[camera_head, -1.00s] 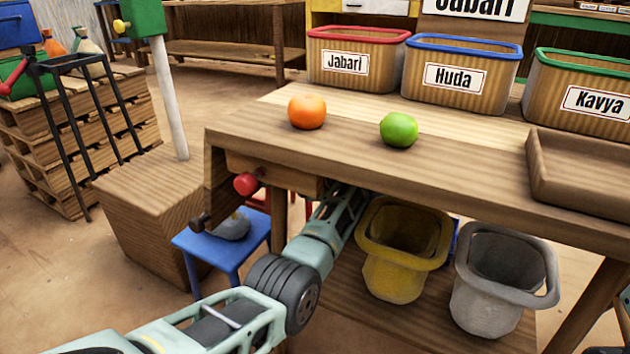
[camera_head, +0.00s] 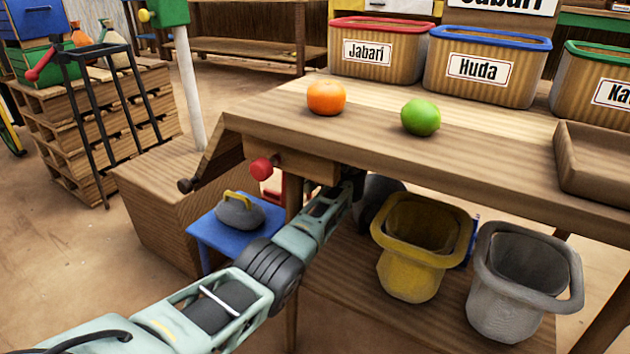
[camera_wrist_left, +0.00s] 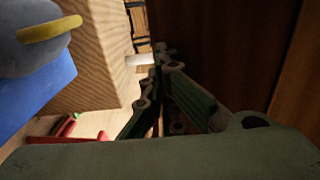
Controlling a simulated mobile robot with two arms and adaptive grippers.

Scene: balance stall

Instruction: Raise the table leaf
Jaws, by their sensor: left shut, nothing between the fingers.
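The table leaf (camera_head: 217,160) hangs from the left end of the wooden table (camera_head: 300,130), tilted outward and down, with a dark knob (camera_head: 185,185) at its lower edge. A red knob (camera_head: 262,168) is on a wooden block (camera_head: 308,167) under the tabletop near the leaf. My left arm reaches under the table; its gripper is hidden there in the head view. In the left wrist view my left gripper (camera_wrist_left: 163,52) is shut and empty, close beside a dark brown wooden surface (camera_wrist_left: 235,45); I cannot tell whether they touch. My right gripper is not in view.
An orange (camera_head: 326,97) and a lime (camera_head: 420,117) lie on the tabletop. A yellow bucket (camera_head: 410,270) and a grey bucket (camera_head: 490,305) stand beneath. A blue stool (camera_head: 215,242) with a grey weight (camera_head: 240,211) and a wooden box (camera_head: 150,215) stand left.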

